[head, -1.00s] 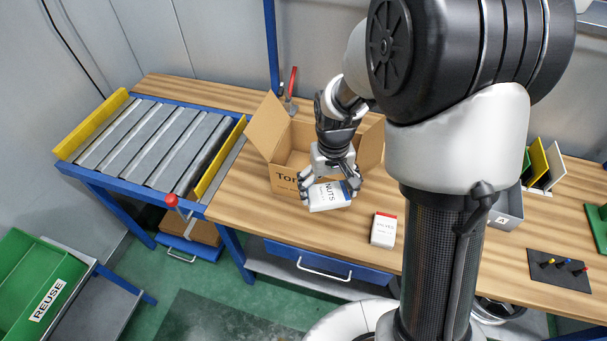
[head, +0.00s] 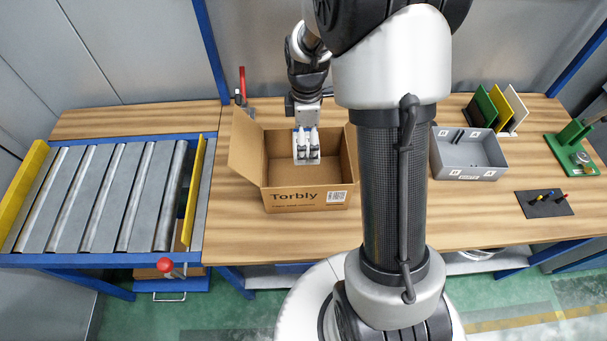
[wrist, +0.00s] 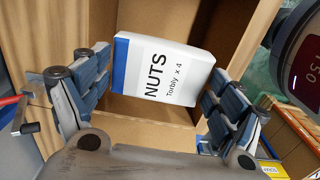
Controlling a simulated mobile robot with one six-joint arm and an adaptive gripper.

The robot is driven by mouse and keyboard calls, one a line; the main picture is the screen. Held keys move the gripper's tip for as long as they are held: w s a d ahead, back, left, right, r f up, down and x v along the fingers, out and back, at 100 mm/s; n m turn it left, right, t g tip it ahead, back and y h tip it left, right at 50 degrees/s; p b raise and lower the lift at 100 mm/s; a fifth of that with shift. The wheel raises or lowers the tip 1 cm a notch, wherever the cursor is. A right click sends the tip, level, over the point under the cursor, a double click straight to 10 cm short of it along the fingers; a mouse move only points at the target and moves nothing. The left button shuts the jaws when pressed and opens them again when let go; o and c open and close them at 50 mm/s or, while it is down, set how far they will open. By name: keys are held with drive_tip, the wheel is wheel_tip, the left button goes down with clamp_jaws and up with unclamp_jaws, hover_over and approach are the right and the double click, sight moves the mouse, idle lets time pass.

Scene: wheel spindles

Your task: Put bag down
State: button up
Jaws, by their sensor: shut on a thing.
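The bag is a white pack with a blue end, marked NUTS, seen in the wrist view (wrist: 168,72). My gripper (wrist: 158,78) is shut on it, one finger at each side. In the head view my gripper (head: 307,152) points down over the open cardboard box (head: 306,197) marked Torbly, and its fingers mostly hide the bag. Brown box walls lie behind the bag in the wrist view. I cannot tell how far the bag is above the box floor.
The box's left flap (head: 244,145) stands out to the side. A roller conveyor (head: 100,200) is at the left and a red-handled clamp (head: 242,88) behind the box. A grey tray (head: 468,155) stands right of my arm. The wooden bench (head: 225,225) is clear left of the box.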

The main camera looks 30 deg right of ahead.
wheel_tip(320, 180, down, 17)
drive_tip(key=b, duration=0.4)
drive_tip(key=shift+r, duration=0.15)
drive_tip(key=shift+f, duration=0.25)
drive_tip(key=o, duration=1)
drive_tip(key=shift+c, duration=0.2)
drive_tip(key=shift+r, duration=0.1)
